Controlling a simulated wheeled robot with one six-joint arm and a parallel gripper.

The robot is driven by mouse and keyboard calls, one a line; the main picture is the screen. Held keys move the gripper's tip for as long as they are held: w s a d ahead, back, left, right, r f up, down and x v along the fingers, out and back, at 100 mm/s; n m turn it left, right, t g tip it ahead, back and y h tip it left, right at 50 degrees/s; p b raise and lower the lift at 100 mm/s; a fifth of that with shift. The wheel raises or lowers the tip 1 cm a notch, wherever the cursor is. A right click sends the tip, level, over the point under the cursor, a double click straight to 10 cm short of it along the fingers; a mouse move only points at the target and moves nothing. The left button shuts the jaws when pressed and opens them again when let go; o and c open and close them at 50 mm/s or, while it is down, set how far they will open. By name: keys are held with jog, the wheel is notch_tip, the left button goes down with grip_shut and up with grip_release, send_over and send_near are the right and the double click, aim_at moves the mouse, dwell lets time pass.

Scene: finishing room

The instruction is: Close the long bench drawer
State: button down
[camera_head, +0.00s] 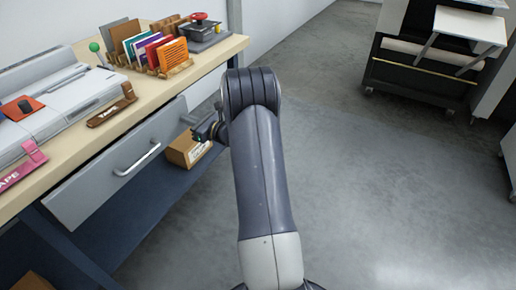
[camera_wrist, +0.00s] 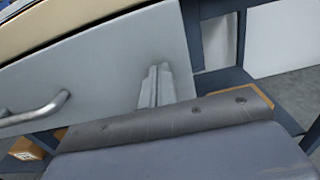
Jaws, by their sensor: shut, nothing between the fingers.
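The long bench drawer has a light grey front (camera_head: 105,182) below the wooden bench top, with a curved metal handle (camera_head: 137,160). In the head view its top edge runs close along the bench edge, and I cannot tell whether a small gap remains. The front (camera_wrist: 105,70) and handle (camera_wrist: 35,110) also show in the wrist view. My gripper (camera_head: 192,122) is at the right end of the drawer front, partly hidden by my arm. In the wrist view its fingers (camera_wrist: 155,85) are together and empty, pointing at the front right of the handle. I cannot tell whether they touch it.
The bench top (camera_head: 118,127) carries a paper trimmer, a card rack (camera_head: 158,54) and a device with a red knob. A cardboard box (camera_head: 187,150) sits below, beside my gripper. A dark cart (camera_head: 420,72) stands at the back right. The floor between is clear.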

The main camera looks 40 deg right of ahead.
aim_at(175, 114)
jog(key=b+x, duration=0.1)
jog(key=x, duration=0.5)
jog(key=shift+w+r, duration=0.15)
jog(key=shift+r, duration=0.05)
jog(key=shift+r, duration=0.1)
